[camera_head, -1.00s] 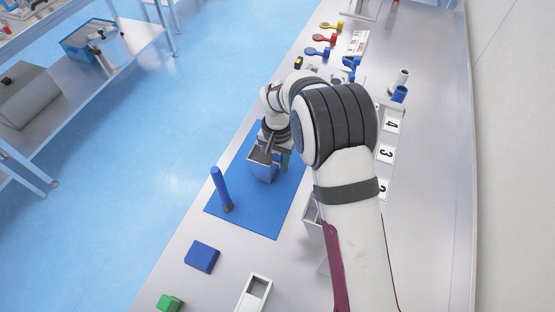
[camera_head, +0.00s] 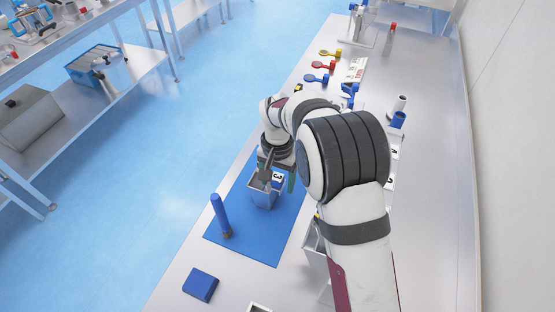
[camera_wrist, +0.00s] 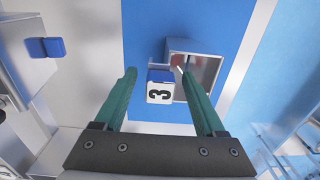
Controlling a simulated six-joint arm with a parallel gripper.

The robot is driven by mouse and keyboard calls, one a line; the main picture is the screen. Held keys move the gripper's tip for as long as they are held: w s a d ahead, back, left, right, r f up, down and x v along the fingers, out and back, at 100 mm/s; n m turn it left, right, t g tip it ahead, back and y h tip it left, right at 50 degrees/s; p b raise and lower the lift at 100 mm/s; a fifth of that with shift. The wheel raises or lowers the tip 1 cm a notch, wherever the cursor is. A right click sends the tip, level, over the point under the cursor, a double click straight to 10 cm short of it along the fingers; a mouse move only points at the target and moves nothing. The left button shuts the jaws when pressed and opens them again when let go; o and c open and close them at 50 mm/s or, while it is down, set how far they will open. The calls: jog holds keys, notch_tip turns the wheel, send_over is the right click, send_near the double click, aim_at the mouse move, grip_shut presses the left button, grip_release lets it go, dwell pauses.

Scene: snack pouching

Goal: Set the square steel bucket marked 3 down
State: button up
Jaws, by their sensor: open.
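The square steel bucket (camera_head: 262,198) stands on the blue mat (camera_head: 250,248), its base appearing to rest there. In the wrist view the bucket (camera_wrist: 208,72) shows its open top with something brownish inside. A white tag with a black 3 (camera_wrist: 160,92) and a blue top edge is at its side; the tag also shows in the head view (camera_head: 278,178). My gripper (camera_wrist: 157,72) is open, its green fingers on either side of the tag, the right one overlapping the bucket's edge in view. Whether a finger touches it I cannot tell.
A blue block (camera_head: 200,285) lies nearer on the table. A steel bin (camera_head: 315,240) is partly hidden behind my arm. Coloured scoops (camera_head: 320,66) lie at the far end. The mat's near part is clear.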

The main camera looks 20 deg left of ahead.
notch_tip(320, 180, up, 12)
jog(key=shift+f, duration=0.15)
jog(key=s+d+r+m, duration=0.1)
jog(key=s+d+r, duration=0.1)
jog(key=d, duration=0.4)
jog(key=s+d+r+m, duration=0.1)
jog(key=s+d+r, duration=0.1)
jog(key=s+d, duration=0.3)
jog(key=s+d+r+m+y, duration=0.1)
jog(key=s+d+r, duration=0.1)
jog(key=s+d, duration=0.2)
jog(key=shift+s+d+r, duration=0.1)
jog(key=shift+d+r, duration=0.05)
jog(key=shift+d, duration=0.55)
jog(key=shift+d+r, duration=0.1)
jog(key=shift+d, duration=0.6)
jog(key=s+d+f+m, duration=0.1)
jog(key=s+d+f, duration=0.1)
jog(key=s, duration=0.5)
jog(key=s+d+f+m, duration=0.1)
jog(key=s+d+f, duration=0.1)
jog(key=s+d, duration=0.2)
jog(key=s, duration=0.3)
jog(key=shift+m+y, duration=0.3)
jog(key=shift+y, duration=0.1)
